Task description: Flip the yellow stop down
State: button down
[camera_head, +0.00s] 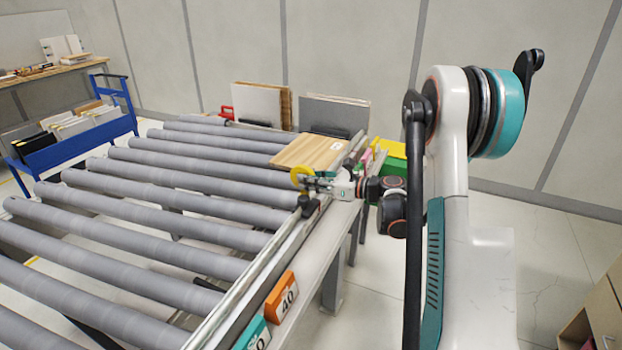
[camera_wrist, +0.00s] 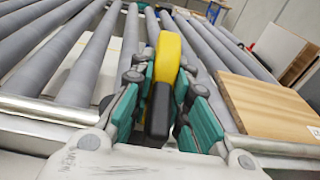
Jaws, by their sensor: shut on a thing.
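The yellow stop (camera_head: 302,174) stands up at the near right edge of the roller table (camera_head: 180,222). In the wrist view the stop (camera_wrist: 168,62) shows a rounded yellow upper part with a black part below it. My gripper (camera_wrist: 163,85) has its teal-padded fingers on both sides of the stop, shut on it. In the head view my gripper (camera_head: 318,182) reaches the stop from the right, over the rail. The finger contact itself is partly hidden by the fingers.
A wooden board (camera_head: 310,151) lies on the rollers just beyond the stop; it also shows right of my gripper in the wrist view (camera_wrist: 265,105). Grey panels (camera_head: 333,115) stand behind the table. Orange (camera_head: 280,298) and teal (camera_head: 252,334) number tags sit on the near rail. The nearer rollers are bare.

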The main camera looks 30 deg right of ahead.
aim_at(292, 177)
jog(key=shift+w+a+r+g+h+p, duration=0.4)
jog(key=shift+w+a+g+h+p, duration=0.25)
jog(key=shift+g+p, duration=0.4)
jog(key=shift+w+a+f+g+h+p, duration=0.1)
jog(key=shift+w+a+g+h+p, duration=0.2)
jog(key=shift+g+h+p, duration=0.3)
jog(key=shift+w+a+g+h+p, duration=0.15)
jog(key=shift+w+g+h+p, duration=0.2)
jog(key=shift+p, duration=0.3)
jog(key=shift+w+a+f+g+h+p, duration=0.15)
jog(key=shift+w+a+g+h+p, duration=0.15)
jog(key=shift+g+h+p, duration=0.2)
jog(key=shift+w+a+f+g+h+p, duration=0.15)
jog(key=shift+w+a+g+h+p, duration=0.1)
jog(key=shift+w+g+h, duration=0.25)
notch_tip(292, 177, down, 7)
jog(key=w+a+g+h, duration=0.2)
jog(key=w+g+h, duration=0.1)
jog(key=g+h, duration=0.4)
jog(key=shift+a+r+g, duration=0.15)
jog(key=shift+r+g, duration=0.05)
jog(key=shift+g, duration=1.4)
jog(key=shift+s+h, duration=0.1)
jog(key=shift+h, duration=0.2)
jog(key=c, duration=1.6)
grip_release()
jog(key=shift+f, duration=0.1)
